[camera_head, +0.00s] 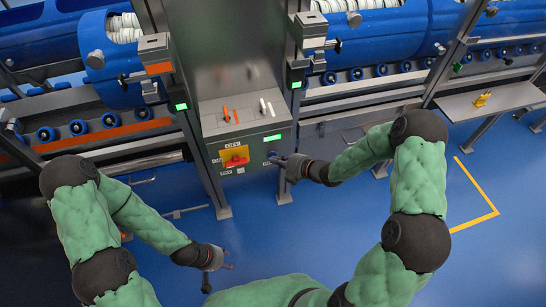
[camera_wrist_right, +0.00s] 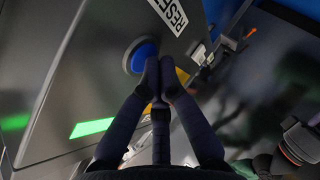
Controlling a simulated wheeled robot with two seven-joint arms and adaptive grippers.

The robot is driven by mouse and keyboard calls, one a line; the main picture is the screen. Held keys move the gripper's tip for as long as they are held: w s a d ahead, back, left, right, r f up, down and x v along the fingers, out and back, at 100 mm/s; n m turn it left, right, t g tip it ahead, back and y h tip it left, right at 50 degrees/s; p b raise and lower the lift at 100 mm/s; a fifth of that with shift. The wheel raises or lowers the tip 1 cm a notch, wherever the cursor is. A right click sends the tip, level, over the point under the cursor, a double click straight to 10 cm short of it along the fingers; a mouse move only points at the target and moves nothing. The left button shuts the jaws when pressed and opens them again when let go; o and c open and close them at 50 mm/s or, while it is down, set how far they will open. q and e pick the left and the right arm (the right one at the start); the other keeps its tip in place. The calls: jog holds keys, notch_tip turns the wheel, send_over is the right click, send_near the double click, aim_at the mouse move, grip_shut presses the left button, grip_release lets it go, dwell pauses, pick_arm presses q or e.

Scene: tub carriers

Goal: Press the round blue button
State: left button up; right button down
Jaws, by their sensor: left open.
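The round blue button (camera_wrist_right: 139,56) sits in a dark ring on the grey panel in the right wrist view, partly covered by my fingertips. My right gripper (camera_wrist_right: 160,72) is shut and empty, its fingertips together at the button's lower right edge. I cannot tell whether they touch it. In the head view my right gripper (camera_head: 281,161) is at the right side of the control box front (camera_head: 212,151). My left gripper (camera_head: 226,260) is open and empty, low over the blue floor, well away from the box.
A red knob on a yellow plate (camera_head: 235,157) sits left on the control box. A label reading "RESE" (camera_wrist_right: 169,14) is beside the button. A green light (camera_wrist_right: 92,128) shines on the panel. A side shelf (camera_head: 490,101) stands at right. Blue floor is open at front right.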

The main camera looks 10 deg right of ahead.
jog(key=shift+s+r, duration=0.1)
jog(key=shift+s, duration=0.35)
jog(key=s+b, duration=0.1)
jog(key=s, duration=0.5)
dwell(0.5)
jog(key=shift+d, duration=0.1)
dwell(0.5)
jog(key=s+a+f+m+g+h+p, duration=0.1)
jog(key=s+a+f+m+g+h, duration=0.1)
jog(key=s+f+m+g, duration=0.2)
jog(key=s+a+f+m+g+h+p, duration=0.1)
jog(key=s+f+m+g, duration=0.4)
jog(key=s+f+m, duration=0.5)
jog(key=s+a+m+h, duration=0.1)
jog(key=s+m, duration=0.4)
jog(key=m, duration=0.6)
jog(key=shift+s+a+f+h, duration=0.3)
jog(key=shift+a+f, duration=0.1)
jog(key=shift+a, duration=0.4)
